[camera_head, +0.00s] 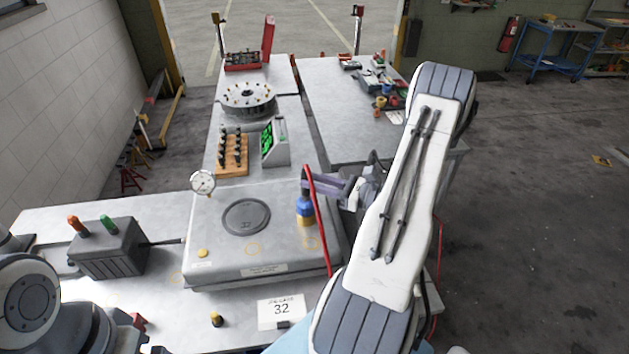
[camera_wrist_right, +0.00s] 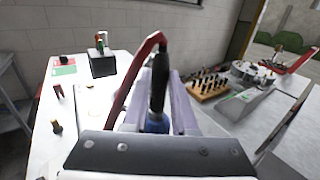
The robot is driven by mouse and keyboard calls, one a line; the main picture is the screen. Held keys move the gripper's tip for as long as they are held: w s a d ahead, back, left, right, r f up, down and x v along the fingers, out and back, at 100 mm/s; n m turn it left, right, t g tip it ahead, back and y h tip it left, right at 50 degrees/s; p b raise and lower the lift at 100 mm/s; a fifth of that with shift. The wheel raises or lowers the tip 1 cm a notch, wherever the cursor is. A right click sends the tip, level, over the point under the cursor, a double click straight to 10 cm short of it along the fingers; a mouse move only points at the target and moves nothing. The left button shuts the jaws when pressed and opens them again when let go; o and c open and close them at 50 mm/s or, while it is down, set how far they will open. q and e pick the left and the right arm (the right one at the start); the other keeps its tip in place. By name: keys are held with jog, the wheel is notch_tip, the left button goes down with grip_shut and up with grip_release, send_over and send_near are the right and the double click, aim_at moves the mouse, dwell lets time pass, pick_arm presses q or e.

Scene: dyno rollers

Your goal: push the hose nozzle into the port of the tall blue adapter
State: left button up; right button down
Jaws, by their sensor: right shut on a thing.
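The tall blue adapter (camera_head: 305,208), with a yellowish lower part, stands upright on the grey raised plate. My right gripper (camera_head: 310,183) reaches in from the right, just above the adapter. It is shut on the black hose nozzle (camera_wrist_right: 158,82), which points down between the pale purple fingers in the right wrist view. The red hose (camera_head: 319,215) loops from the nozzle's top. Blue of the adapter also shows below the nozzle in the right wrist view (camera_wrist_right: 157,125). Whether the tip is inside the port is hidden. My left gripper is out of the frames.
The grey plate (camera_head: 225,262) carries a round dark disc (camera_head: 246,217) and a dial gauge (camera_head: 203,182). A dark box (camera_head: 107,248) with orange and green knobs stands left. Behind are a wooden rack (camera_head: 232,154) and a green-screen unit (camera_head: 274,145).

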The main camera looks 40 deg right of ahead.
jog(key=shift+f, duration=0.2)
jog(key=c, duration=0.6)
grip_release()
jog(key=b+v, duration=0.4)
jog(key=v, duration=0.6)
jog(key=shift+s+d+r, duration=0.1)
jog(key=shift+s+d, duration=0.05)
jog(key=shift+s, duration=0.05)
